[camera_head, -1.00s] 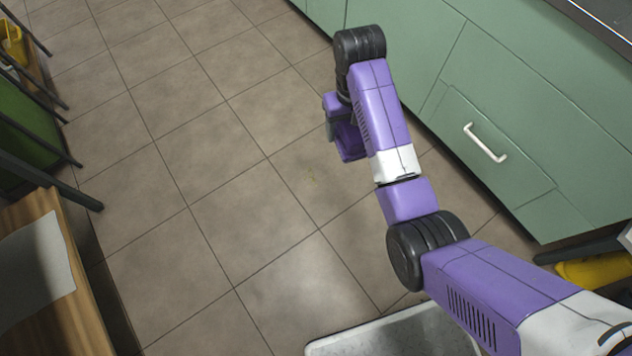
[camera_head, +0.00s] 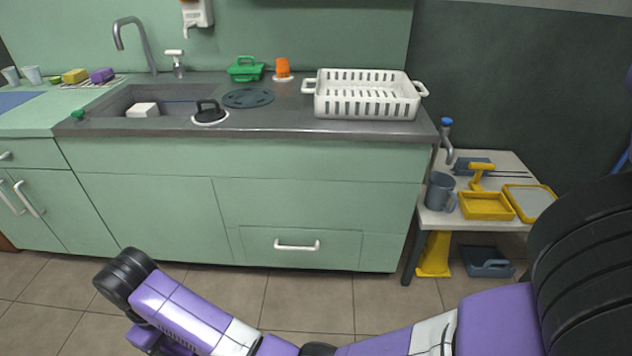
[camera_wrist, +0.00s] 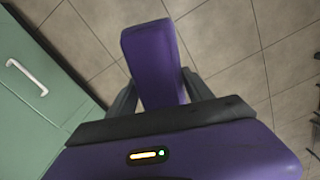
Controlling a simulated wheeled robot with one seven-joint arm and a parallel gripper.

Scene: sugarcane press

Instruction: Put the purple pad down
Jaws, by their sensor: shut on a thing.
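My gripper (camera_wrist: 160,88) is shut on a purple pad (camera_wrist: 152,50) in the wrist view. The pad is a long block that sticks out beyond the fingers, above the tiled floor. A green cabinet front is to the left in that view. In the head view my arm reaches low at the bottom left, in front of the cabinets, and I cannot make out the held pad there.
The counter (camera_head: 290,122) holds a sink (camera_head: 170,96), a green caddy (camera_head: 245,68), an orange cup (camera_head: 283,67) and a white slotted basket (camera_head: 365,106). A side table (camera_head: 435,215) at right holds a grey mug (camera_head: 440,192) and yellow trays (camera_head: 486,206). The floor before the cabinets is clear.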

